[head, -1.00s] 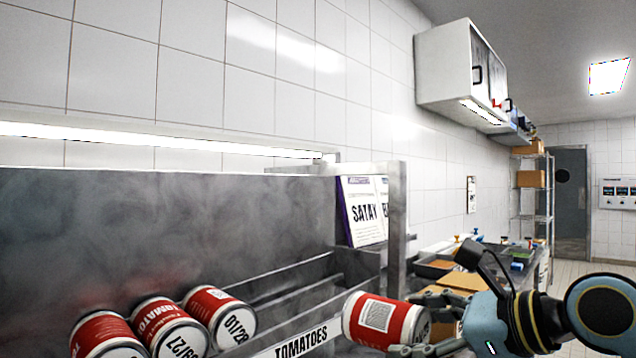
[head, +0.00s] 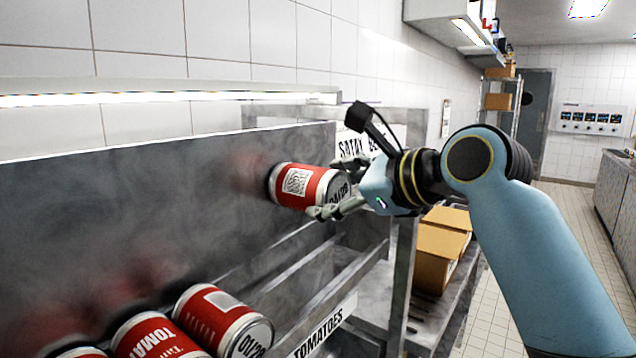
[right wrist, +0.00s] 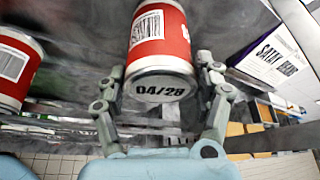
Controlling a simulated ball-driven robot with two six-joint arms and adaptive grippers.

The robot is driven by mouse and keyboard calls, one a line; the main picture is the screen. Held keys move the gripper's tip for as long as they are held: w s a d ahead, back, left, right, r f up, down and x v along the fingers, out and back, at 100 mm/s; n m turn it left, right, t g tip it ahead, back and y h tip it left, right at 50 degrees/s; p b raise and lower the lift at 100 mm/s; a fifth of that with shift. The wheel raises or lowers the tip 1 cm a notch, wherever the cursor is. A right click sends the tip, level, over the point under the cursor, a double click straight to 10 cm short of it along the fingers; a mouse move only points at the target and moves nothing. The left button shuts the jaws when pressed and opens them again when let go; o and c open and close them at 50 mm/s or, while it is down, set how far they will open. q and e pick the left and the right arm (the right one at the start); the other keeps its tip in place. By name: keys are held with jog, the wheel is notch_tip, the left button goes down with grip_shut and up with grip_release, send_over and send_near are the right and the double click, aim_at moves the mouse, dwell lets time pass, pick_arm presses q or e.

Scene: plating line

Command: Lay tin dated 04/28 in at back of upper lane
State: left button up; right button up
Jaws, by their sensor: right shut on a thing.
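A red-labelled tin (head: 299,184) is held by my right gripper (head: 334,190) in front of the grey steel panel, above the rack. In the right wrist view the date 04/28 shows on the end of this tin (right wrist: 160,80), between the two fingers (right wrist: 160,92) of the gripper. The tin lies roughly on its side, end toward the wrist. Several red tins lie in a lane at lower left; the nearest (head: 222,322) is dated 01/28. The lane rails (head: 290,265) right of it are bare. My left gripper is not in view.
A TOMATOES label (head: 322,328) is on the rack front. A steel post (head: 400,270) stands right of the lanes, with cardboard boxes (head: 440,250) beyond.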

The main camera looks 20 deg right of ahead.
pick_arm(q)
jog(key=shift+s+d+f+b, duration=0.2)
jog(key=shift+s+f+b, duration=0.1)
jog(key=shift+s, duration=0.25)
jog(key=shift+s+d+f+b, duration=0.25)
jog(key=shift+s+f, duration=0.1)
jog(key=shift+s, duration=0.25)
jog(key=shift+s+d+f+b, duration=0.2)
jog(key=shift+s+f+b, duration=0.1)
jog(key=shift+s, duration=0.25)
pick_arm(e)
notch_tip(320, 180, down, 11)
jog(key=shift+s+r, duration=0.15)
jog(key=shift+s, duration=0.1)
jog(key=shift+d, duration=0.1)
jog(key=o, duration=1.6)
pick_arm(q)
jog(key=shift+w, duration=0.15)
pick_arm(e)
jog(key=shift+o, duration=0.5)
jog(key=shift+s, duration=0.1)
